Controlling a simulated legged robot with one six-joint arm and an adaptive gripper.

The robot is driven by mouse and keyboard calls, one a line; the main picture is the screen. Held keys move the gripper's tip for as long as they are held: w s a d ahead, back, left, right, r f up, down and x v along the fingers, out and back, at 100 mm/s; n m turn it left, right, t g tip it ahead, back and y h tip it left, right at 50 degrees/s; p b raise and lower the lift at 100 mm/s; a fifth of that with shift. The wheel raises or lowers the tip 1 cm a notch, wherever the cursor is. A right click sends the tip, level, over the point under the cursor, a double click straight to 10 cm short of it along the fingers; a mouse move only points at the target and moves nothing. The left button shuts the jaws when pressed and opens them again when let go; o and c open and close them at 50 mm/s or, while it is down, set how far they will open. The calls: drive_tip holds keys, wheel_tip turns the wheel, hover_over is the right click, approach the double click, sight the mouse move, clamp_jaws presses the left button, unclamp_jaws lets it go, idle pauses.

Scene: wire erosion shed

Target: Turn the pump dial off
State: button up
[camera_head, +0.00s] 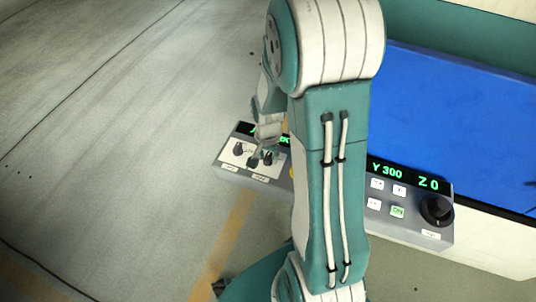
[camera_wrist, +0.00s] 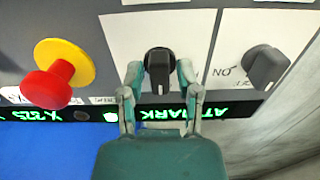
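In the wrist view a black dial (camera_wrist: 160,66) on a white plate stands between the two fingers of my gripper (camera_wrist: 160,75). Its grip bar lies up and down in the picture. The fingers are apart, one on each side, with narrow gaps seeming to show. A second dark dial (camera_wrist: 267,67) on the right is turned aslant, beside an upside-down ON mark. I cannot read which dial is the pump's. In the head view my gripper (camera_head: 262,152) is over the left part of the control panel (camera_head: 228,173), near a dark dial (camera_head: 239,149); my arm hides the panel's middle.
A red mushroom button (camera_wrist: 47,88) on a yellow ring is left of the dials in the wrist view. A green-lit display (camera_wrist: 175,113) runs along the panel. The panel's right end has a large black knob (camera_head: 436,209) and a lit ON button (camera_head: 397,211). Open floor (camera_head: 110,130) lies left.

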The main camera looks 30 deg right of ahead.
sight(267, 155)
drive_tip(key=shift+w+r, duration=0.1)
wheel_tip(267, 155, up, 12)
idle(0.7)
idle(0.3)
drive_tip(key=s+a+r+n+t, duration=0.5)
drive_tip(key=s+a+r+n, duration=0.5)
drive_tip(key=s+r, duration=0.2)
drive_tip(key=shift+s+a+r+t, duration=0.3)
drive_tip(key=shift+s+a+r, duration=0.1)
drive_tip(key=shift+r, duration=0.2)
idle(0.3)
